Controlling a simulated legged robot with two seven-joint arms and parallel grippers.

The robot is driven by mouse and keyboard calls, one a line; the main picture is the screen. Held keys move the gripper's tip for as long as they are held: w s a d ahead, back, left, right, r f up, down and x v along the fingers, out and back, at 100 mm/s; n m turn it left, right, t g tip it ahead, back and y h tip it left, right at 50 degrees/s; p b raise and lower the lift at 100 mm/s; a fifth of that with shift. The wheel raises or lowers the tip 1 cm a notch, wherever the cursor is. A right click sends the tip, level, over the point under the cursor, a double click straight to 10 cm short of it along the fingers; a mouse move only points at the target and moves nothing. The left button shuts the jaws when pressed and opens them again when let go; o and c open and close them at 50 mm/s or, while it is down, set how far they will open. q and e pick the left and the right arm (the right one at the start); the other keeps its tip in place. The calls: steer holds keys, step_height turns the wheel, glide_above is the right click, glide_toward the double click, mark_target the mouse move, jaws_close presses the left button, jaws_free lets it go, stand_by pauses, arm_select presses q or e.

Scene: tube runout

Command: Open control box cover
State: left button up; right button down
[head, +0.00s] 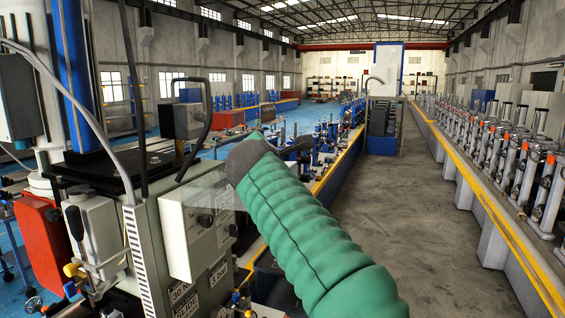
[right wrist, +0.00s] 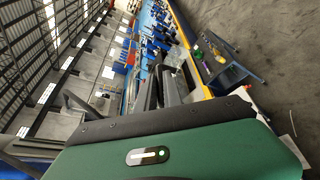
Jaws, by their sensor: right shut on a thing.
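A pale grey control box (head: 190,232) with dark knobs on its face sits on the side of the machine at the left of the head view. My right arm, in a green padded sleeve, comes up from the bottom right and ends in a dark cuff close to the box's upper right. My right gripper (right wrist: 165,90) shows only in part past the cuff in the right wrist view, as dark pieces. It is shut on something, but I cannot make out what. The cuff and sleeve hide the area behind them in the head view. My left gripper is not in view.
A yellow-edged bench with blue roll stands (head: 350,110) runs behind. The grey floor (head: 395,215) at right is clear, beside a long rack (head: 500,180).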

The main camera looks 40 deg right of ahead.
steer(key=shift+w+a, duration=0.1)
stand_by(0.3)
steer(key=c, duration=1.6)
jaws_free()
steer(key=shift+w, duration=0.1)
steer(key=shift+c, duration=0.2)
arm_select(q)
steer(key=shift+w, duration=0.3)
arm_select(e)
steer(key=shift+o, duration=0.8)
steer(key=shift+w+a, duration=0.1)
steer(key=shift+w, duration=0.15)
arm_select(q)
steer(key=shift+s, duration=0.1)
arm_select(e)
steer(key=shift+s, duration=0.2)
